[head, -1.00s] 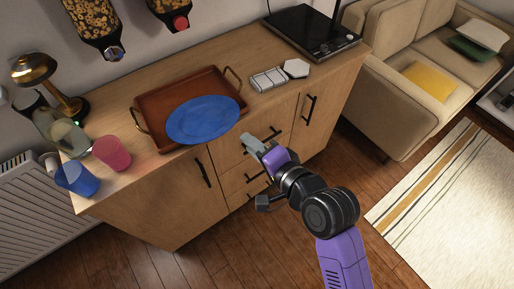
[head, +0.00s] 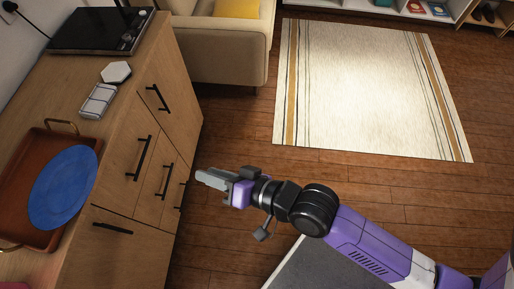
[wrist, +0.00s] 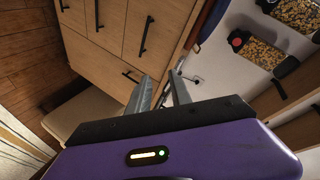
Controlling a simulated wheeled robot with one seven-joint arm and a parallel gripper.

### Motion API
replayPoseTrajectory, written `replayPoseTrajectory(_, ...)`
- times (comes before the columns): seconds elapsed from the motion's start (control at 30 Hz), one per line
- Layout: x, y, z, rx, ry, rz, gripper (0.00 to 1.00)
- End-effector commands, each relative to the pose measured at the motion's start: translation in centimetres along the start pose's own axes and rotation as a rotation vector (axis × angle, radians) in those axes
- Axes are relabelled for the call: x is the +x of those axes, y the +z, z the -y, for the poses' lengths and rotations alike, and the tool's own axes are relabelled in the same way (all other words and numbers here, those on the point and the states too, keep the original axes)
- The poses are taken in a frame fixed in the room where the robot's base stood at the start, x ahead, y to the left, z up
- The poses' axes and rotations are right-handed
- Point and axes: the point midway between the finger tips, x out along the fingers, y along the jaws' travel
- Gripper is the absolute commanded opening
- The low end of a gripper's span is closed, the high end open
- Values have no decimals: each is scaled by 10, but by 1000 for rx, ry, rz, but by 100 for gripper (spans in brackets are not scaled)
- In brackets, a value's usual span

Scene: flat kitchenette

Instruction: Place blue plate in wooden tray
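The blue plate (head: 63,187) lies on the brown wooden tray (head: 28,165) on the counter, at the left of the head view. The plate covers the tray's front side and seems to reach its front rim; whether it lies flat inside I cannot tell. A blue edge, likely the plate (wrist: 208,20), and a brown edge beside it show at the top of the wrist view. My gripper (head: 203,177) is out in front of the cabinet, apart from plate and tray. In the wrist view its two fingers (wrist: 160,92) stand apart with nothing between them.
A white sectioned dish (head: 98,101), a white hexagonal piece (head: 116,73) and a black cooktop (head: 100,30) stand farther along the counter. Cabinet handles (head: 145,158) face my gripper. A beige sofa (head: 225,50) and a striped rug (head: 365,90) lie beyond open wooden floor.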

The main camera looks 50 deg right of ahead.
Motion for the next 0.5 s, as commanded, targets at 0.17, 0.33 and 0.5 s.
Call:
replayPoseTrajectory(0.17,-74,0,-33,-232,79,-88,25)
replayPoseTrajectory(0.33,-141,-5,-41,-474,141,-147,25)
replayPoseTrajectory(0.5,-192,-10,-33,-676,180,-179,25)
